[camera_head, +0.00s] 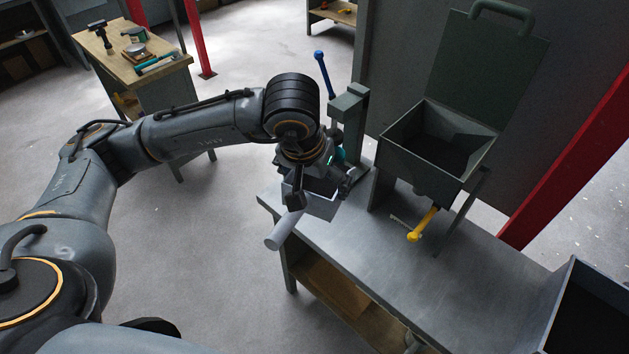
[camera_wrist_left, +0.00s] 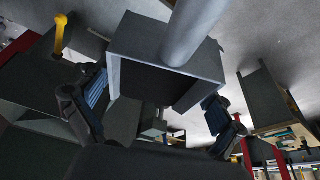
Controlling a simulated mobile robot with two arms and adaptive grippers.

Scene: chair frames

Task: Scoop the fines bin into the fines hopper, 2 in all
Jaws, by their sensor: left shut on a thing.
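My left gripper (camera_head: 308,178) is above the left end of the grey bench, shut on a grey metal scoop (camera_head: 322,207) whose round handle (camera_head: 284,231) points down toward the viewer. In the left wrist view the scoop (camera_wrist_left: 168,50) sits between the two blue-padded fingers of the gripper (camera_wrist_left: 155,108). I cannot tell whether it holds any fines. A dark green hopper (camera_head: 430,182) stands on the bench to the right of the gripper, its lid (camera_head: 487,62) raised. An open grey bin (camera_head: 554,300), probably the fines bin, is at the lower right, partly cut off. My right gripper is not in view.
A yellow handle (camera_head: 424,223) sticks out below the hopper. A green post (camera_head: 350,125) and a blue lever (camera_head: 323,73) stand close behind the gripper. The bench top (camera_head: 400,262) is bare in front of the hopper. A red post (camera_head: 572,155) rises behind the bench.

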